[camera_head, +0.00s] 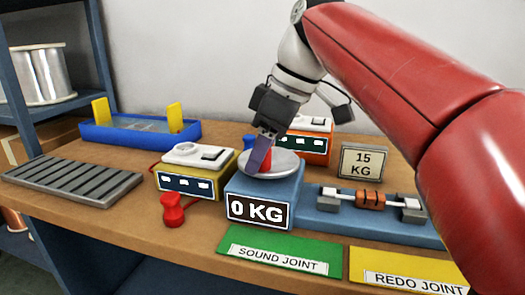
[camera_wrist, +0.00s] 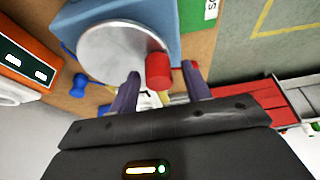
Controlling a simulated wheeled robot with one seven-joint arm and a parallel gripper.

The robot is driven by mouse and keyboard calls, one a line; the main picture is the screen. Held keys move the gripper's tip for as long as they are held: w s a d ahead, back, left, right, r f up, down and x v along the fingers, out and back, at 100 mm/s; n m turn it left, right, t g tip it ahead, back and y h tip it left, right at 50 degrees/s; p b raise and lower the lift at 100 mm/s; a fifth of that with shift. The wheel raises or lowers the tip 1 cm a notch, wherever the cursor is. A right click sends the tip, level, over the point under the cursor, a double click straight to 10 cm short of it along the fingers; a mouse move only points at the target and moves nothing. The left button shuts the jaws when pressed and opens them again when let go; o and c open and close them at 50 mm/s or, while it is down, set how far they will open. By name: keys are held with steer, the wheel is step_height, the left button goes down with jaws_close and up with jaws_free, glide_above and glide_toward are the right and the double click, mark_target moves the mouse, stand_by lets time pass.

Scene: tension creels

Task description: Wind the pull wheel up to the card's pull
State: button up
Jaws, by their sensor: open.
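The pull wheel is a silver disc (camera_head: 272,163) with a red knob (camera_head: 267,156) near its rim, on top of a blue box (camera_head: 235,186). The box's display reads 0 KG. The card (camera_head: 363,161) on the right reads 15 KG. My gripper (camera_head: 265,150) is over the wheel, pointing down. In the wrist view my gripper (camera_wrist: 165,85) is open, with the red knob (camera_wrist: 158,71) between its fingers and the silver disc (camera_wrist: 115,52) beside it. I cannot tell whether a finger touches the knob.
A rod with a copper coil (camera_head: 370,198) lies on the blue base at right. A yellow-fronted box (camera_head: 190,184) and a red plug-like piece (camera_head: 172,210) stand left. An orange box (camera_head: 318,150) is behind. Green (camera_head: 290,247) and yellow (camera_head: 390,275) mats lie in front.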

mark_target(248, 154)
steer(key=shift+c, duration=0.5)
steer(key=c, duration=0.9)
steer(key=shift+a+m, duration=0.1)
steer(key=shift+m, duration=0.2)
steer(key=m, duration=0.2)
steer(key=w+a+m+t+h+p, duration=0.1)
steer(key=m, duration=0.1)
steer(key=shift+a+r+m+t, duration=0.1)
steer(key=shift+a+m+t, duration=0.05)
steer(key=shift+m+t, duration=0.15)
steer(key=m, duration=0.1)
steer(key=w+m+h+p, duration=0.1)
steer(key=m, duration=0.1)
steer(key=shift+w+a+m+t, duration=0.1)
steer(key=shift+a+m+t, duration=0.2)
steer(key=shift+a+t, duration=0.1)
steer(key=m, duration=0.1)
steer(key=w+m+h, duration=0.1)
steer(key=m, duration=0.1)
steer(key=w+m+h+p, duration=0.1)
steer(key=m, duration=0.1)
steer(key=shift+a+t, duration=0.2)
steer(key=shift+t, duration=0.1)
steer(key=m, duration=0.2)
steer(key=w+m+h, duration=0.1)
steer(key=m, duration=0.1)
steer(key=m+h, duration=0.1)
steer(key=shift+w+d+m, duration=0.25)
steer(key=shift+w+m, duration=0.1)
steer(key=shift+m, duration=0.05)
